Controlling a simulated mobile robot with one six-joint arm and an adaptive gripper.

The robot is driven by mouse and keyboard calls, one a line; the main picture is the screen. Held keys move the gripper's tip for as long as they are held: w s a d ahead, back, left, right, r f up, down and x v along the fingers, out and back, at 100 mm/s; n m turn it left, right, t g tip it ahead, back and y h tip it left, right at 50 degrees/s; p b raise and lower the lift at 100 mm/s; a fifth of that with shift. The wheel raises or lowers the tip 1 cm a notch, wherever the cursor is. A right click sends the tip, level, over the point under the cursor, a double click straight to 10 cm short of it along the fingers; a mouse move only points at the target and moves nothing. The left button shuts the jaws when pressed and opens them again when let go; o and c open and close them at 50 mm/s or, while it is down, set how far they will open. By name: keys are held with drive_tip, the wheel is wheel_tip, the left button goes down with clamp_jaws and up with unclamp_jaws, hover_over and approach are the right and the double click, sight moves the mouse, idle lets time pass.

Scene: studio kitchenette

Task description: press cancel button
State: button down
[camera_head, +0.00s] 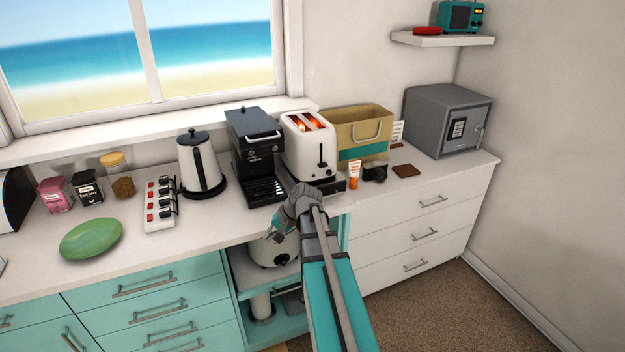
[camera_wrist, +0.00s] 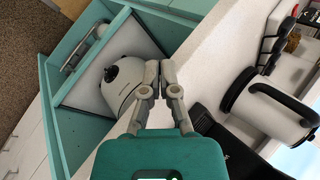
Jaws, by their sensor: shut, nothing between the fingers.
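A white toaster (camera_head: 308,150) stands on the counter to the right of the coffee machine, its two slots glowing orange. A dark lever shows on its front end. I cannot make out a cancel button, as the lower front is small in view. My gripper (camera_head: 272,236) is in front of the counter edge, below and left of the toaster and apart from it. In the wrist view my gripper (camera_wrist: 160,66) has its fingertips together with nothing between them. The toaster is not visible in the wrist view.
A black coffee machine (camera_head: 254,155) and a kettle (camera_head: 202,165) stand left of the toaster; the kettle also shows in the wrist view (camera_wrist: 262,105). An orange tube (camera_head: 354,175) and a basket (camera_head: 358,128) are at its right. A white pot (camera_wrist: 122,75) sits in the open shelf below.

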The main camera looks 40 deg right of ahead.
drive_tip(key=d+r+m+t, duration=0.2)
drive_tip(key=d+m+t, duration=0.1)
drive_tip(key=d, duration=0.8)
drive_tip(key=d+r+m+t+b, duration=0.1)
drive_tip(key=d+r+m+t, duration=0.2)
drive_tip(key=d, duration=0.9)
drive_tip(key=shift+d+m+t+b, duration=0.3)
drive_tip(key=shift+m, duration=0.4)
drive_tip(key=shift+w, duration=0.1)
approach(308, 179)
drive_tip(key=shift+s+a+f+x, duration=0.1)
drive_tip(key=shift+x, duration=0.75)
drive_tip(key=shift+s+a+f+x, duration=0.1)
drive_tip(key=shift+f+x, duration=0.05)
drive_tip(key=shift+x, duration=0.7)
drive_tip(key=shift+s+a+f+x, duration=0.1)
drive_tip(key=shift+x, duration=0.75)
drive_tip(key=shift+w+d, duration=0.15)
drive_tip(key=shift+w, duration=0.55)
drive_tip(key=shift+s, duration=0.75)
